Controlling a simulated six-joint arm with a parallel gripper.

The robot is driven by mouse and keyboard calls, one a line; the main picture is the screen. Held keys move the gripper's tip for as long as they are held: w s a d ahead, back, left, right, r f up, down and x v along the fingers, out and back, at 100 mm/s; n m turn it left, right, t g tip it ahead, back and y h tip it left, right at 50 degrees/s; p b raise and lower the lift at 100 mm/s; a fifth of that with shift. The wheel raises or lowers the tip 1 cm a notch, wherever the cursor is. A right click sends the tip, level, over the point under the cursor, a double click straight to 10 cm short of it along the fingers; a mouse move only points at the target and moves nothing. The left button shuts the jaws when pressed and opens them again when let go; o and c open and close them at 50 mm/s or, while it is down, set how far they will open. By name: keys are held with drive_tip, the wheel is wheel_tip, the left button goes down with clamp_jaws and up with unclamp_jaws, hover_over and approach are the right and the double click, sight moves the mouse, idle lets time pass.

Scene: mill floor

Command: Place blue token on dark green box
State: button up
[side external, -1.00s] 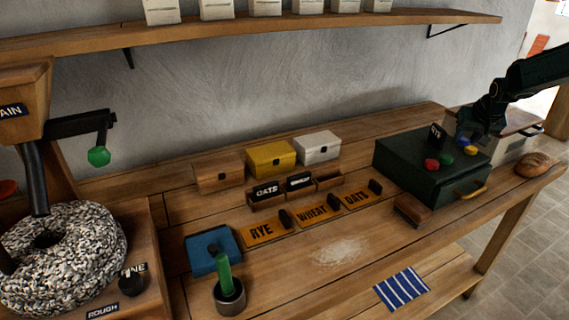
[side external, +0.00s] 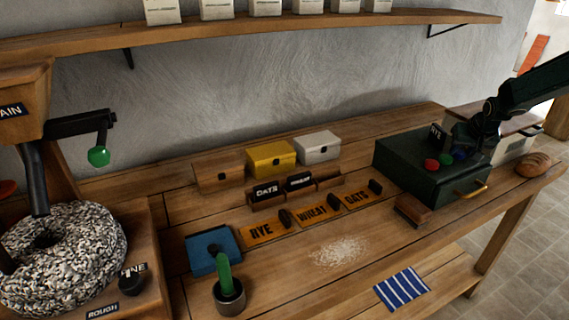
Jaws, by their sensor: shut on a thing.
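The dark green box (side external: 405,165) stands at the right end of the bench, with a brass handle on its front. A red token (side external: 431,164) and a green token (side external: 446,160) lie on its lid. The blue token (side external: 460,154) is at the tips of my gripper (side external: 463,149), low over the lid and right of the green token. My gripper is shut on it, and the jaws are dark and partly hidden. I cannot tell whether the token touches the lid. The yellow token does not show now.
A black RYE sign (side external: 436,133) stands on the lid close to my gripper. A pale box (side external: 512,142) is behind, and a bread loaf (side external: 533,164) lies to the right. A brown block (side external: 412,208) sits in front of the green box.

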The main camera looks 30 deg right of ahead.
drive_tip(key=o, duration=0.9)
drive_tip(key=shift+o, duration=0.2)
drive_tip(key=shift+r, duration=0.1)
drive_tip(key=shift+s+a+r, duration=0.15)
drive_tip(key=shift+s+r, duration=0.05)
drive_tip(key=shift+r, duration=0.25)
drive_tip(key=v, duration=1.1)
